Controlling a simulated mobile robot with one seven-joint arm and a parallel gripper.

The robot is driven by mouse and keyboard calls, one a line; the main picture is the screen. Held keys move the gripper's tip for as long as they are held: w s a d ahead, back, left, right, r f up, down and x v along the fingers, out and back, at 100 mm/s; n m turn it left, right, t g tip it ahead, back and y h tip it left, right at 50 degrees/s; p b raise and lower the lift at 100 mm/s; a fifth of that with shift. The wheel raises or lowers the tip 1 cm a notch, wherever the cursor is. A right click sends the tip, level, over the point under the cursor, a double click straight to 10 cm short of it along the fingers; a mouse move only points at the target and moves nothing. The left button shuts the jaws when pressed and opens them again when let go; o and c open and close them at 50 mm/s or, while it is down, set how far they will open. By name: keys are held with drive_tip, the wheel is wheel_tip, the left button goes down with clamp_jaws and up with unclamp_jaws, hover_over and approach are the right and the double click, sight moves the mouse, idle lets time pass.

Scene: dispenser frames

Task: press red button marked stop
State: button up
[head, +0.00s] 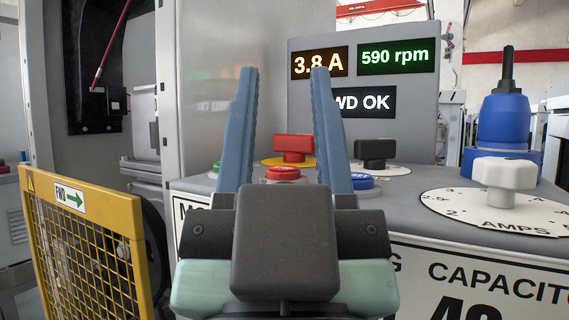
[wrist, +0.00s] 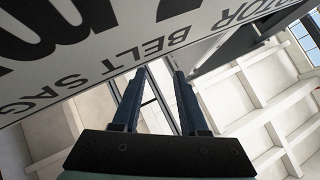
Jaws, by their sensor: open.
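A red push button (head: 283,173) sits on the grey console top in the head view. It shows between the two blue fingers of my gripper (head: 283,72), and any marking on it is too small to read. A red knob (head: 293,144) on a yellow disc stands just behind it. My gripper is open and empty, its fingers spread and pointing up in the picture. In the wrist view, my gripper (wrist: 158,72) shows below the console's white lettered front panel (wrist: 130,40). No button shows in the wrist view.
A green button (head: 215,167) lies left of the red one and a blue button (head: 362,182) right, both partly hidden by my fingers. A black knob (head: 375,149), a white AMPS dial knob (head: 503,175) and a display panel (head: 425,115) stand nearby. A yellow mesh guard (head: 85,245) is at left.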

clamp_jaws()
idle(1.5)
